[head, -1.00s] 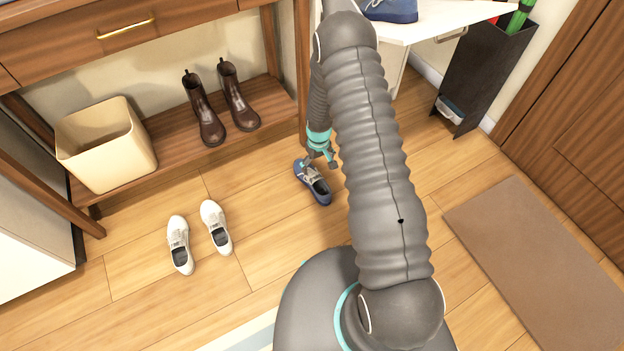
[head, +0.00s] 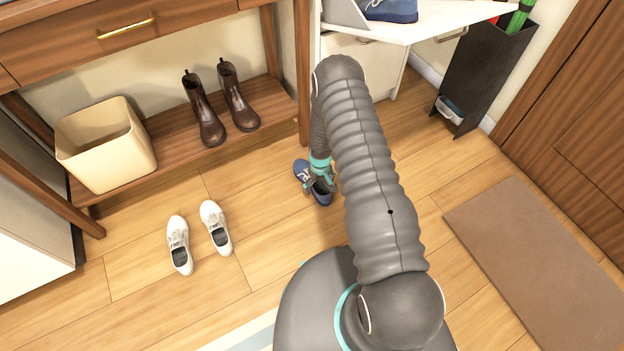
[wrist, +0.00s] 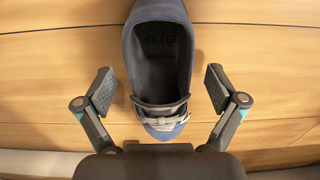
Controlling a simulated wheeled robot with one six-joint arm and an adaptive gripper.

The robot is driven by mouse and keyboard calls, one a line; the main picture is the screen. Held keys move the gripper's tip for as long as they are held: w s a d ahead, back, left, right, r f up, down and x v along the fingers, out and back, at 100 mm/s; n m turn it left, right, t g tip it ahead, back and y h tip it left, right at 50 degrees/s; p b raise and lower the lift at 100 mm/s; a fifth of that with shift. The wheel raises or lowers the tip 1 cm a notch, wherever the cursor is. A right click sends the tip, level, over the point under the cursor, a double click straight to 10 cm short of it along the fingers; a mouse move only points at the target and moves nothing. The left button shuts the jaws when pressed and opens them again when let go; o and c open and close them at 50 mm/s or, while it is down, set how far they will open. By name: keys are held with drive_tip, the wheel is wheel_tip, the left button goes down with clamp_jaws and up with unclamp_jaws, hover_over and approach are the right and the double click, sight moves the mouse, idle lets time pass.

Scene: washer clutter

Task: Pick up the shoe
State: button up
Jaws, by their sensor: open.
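A blue shoe (head: 302,172) with a dark insole lies upright on the wooden floor, in front of the shelf's right leg. In the wrist view the shoe (wrist: 160,65) fills the upper middle, its open collar facing up and its laces nearest my gripper. My gripper (wrist: 160,88) is open, with one finger on each side of the shoe and a gap to it on both sides. In the head view my gripper (head: 318,184) is over the shoe and hides part of it. Another blue shoe (head: 390,10) sits on the white surface at the top.
White shoes (head: 198,238) stand on the floor to the left. Brown boots (head: 220,105) and a cream bin (head: 105,145) are on the wooden shelf (head: 175,125). A black umbrella stand (head: 482,75) is at the right, above a brown mat (head: 535,260). Floor between shoe and mat is partly clear.

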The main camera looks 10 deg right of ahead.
drive_tip(key=shift+f, duration=1.2)
drive_tip(key=c, duration=1.4)
drive_tip(key=shift+r, duration=0.15)
drive_tip(key=shift+r, duration=0.55)
drive_tip(key=r, duration=0.2)
drive_tip(key=d+r, duration=0.1)
drive_tip(key=shift+s+d+r, duration=0.15)
drive_tip(key=shift+d+r, duration=0.05)
drive_tip(key=shift+r, duration=0.15)
drive_tip(key=s+d+r, duration=0.1)
drive_tip(key=d+r, duration=0.1)
drive_tip(key=d, duration=0.1)
drive_tip(key=s+d+r, duration=0.1)
drive_tip(key=d+r, duration=0.1)
drive_tip(key=d, duration=0.1)
drive_tip(key=s+d+r, duration=0.1)
drive_tip(key=d+r, duration=0.1)
drive_tip(key=d, duration=0.1)
drive_tip(key=shift+d, duration=0.4)
